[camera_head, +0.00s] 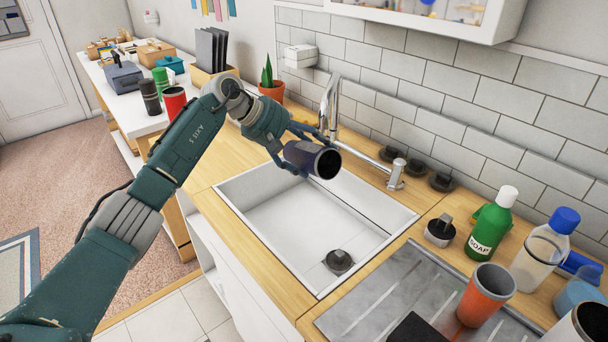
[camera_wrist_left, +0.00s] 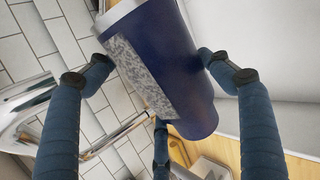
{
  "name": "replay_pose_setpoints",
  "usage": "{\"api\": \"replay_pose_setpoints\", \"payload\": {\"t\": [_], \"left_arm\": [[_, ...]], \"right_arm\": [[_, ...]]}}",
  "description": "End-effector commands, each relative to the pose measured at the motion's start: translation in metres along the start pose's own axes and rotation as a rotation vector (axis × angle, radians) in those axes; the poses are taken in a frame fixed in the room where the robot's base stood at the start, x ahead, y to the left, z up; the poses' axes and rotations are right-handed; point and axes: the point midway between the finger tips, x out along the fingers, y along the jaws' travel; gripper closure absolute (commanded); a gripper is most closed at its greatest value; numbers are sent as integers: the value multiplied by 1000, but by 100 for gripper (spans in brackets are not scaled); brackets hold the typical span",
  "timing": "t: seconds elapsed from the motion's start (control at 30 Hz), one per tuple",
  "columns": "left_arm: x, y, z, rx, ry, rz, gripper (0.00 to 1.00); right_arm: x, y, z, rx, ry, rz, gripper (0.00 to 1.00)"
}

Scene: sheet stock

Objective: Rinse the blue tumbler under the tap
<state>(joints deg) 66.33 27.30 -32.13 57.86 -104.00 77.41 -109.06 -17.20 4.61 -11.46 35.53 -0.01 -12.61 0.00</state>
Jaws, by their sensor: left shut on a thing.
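The blue tumbler (camera_head: 312,159) is dark blue and lies tilted almost onto its side above the sink (camera_head: 290,222), its dark open mouth turned to the right and toward the head camera. My left gripper (camera_head: 303,150) is shut around its body, also seen in the left wrist view (camera_wrist_left: 160,95). A grey speckled patch shows on the tumbler's side in the wrist view (camera_wrist_left: 140,75). The chrome tap (camera_head: 333,105) stands right behind the tumbler; I cannot tell whether the tumbler is under its outlet. No water stream shows. My right gripper is out of view.
A dark drain fitting (camera_head: 338,262) is in the sink. To the right stand a green soap bottle (camera_head: 489,226), a clear bottle with a blue cap (camera_head: 541,253) and an orange cup (camera_head: 485,295). A potted cactus (camera_head: 270,88) stands behind my left wrist.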

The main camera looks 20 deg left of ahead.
Motion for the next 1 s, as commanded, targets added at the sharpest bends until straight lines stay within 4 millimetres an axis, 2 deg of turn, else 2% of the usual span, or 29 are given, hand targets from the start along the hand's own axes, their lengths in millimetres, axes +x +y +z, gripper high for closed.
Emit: {"api": "replay_pose_setpoints", "payload": {"t": [0.43, 1.0], "left_arm": [[11, 20, -14, 0, -1, 3, 57], [12, 21, -15, 2, 0, 2, 57]], "right_arm": [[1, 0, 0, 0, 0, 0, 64], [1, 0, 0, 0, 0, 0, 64]]}}
